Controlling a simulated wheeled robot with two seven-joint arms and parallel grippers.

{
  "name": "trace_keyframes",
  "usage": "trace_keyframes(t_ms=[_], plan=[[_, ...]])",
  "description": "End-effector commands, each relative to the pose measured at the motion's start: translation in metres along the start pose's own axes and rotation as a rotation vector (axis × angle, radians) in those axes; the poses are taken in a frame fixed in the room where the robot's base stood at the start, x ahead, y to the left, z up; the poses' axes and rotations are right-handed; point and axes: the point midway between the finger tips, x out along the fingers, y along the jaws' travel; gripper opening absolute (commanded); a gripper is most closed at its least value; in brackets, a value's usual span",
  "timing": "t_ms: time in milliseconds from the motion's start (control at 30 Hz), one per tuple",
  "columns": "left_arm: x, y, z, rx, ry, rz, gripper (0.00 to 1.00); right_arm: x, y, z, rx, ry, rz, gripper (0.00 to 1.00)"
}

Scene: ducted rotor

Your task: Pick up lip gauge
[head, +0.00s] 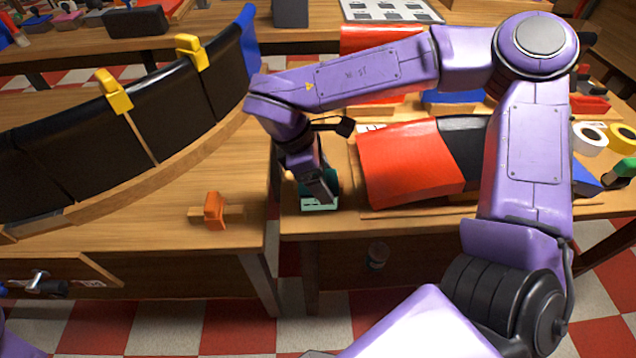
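My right gripper (325,192) reaches down from the upper middle to the front left corner of the right-hand bench. It is at a small teal piece (319,205) with a lighter front face, which may be the lip gauge. The gripper and wrist cover much of this piece. I cannot tell whether the fingers are closed on it or only around it. An orange block (214,210) with a wooden bar sits on the left bench, apart from the gripper. My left gripper does not show clearly; only a bit of purple arm is at the lower left edge.
A red and black curved panel (408,163) lies just right of the gripper. A long black curved duct section with yellow clips (114,91) fills the left bench. A gap separates the benches. Tape rolls (590,138) lie at the right.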

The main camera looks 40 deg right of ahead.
Motion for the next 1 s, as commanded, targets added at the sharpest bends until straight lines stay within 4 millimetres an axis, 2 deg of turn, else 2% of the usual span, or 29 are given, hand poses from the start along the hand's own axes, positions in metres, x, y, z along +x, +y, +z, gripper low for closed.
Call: trace_keyframes(t_ms=[33,67,100,400,533,600,867,1000], plan=[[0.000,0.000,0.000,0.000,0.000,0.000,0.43,0.000,0.000,0.000,0.000,0.000,0.000,0.51],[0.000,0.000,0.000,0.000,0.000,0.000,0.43,0.000,0.000,0.000,0.000,0.000,0.000,0.41],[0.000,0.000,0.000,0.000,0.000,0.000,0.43,0.000,0.000,0.000,0.000,0.000,0.000,0.39],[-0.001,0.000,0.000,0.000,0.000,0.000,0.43,-0.004,0.000,0.001,0.001,0.001,0.002,0.39],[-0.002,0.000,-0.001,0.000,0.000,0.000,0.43,-0.017,0.001,0.006,0.001,0.001,0.004,0.39],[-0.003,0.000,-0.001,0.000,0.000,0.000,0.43,-0.030,0.001,0.012,0.001,0.002,0.005,0.39],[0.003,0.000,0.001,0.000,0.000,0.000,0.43,-0.089,-0.041,0.013,-0.001,0.001,0.007,0.39],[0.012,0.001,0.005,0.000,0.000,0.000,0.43,-0.110,-0.075,0.003,-0.004,-0.001,0.005,0.39]])
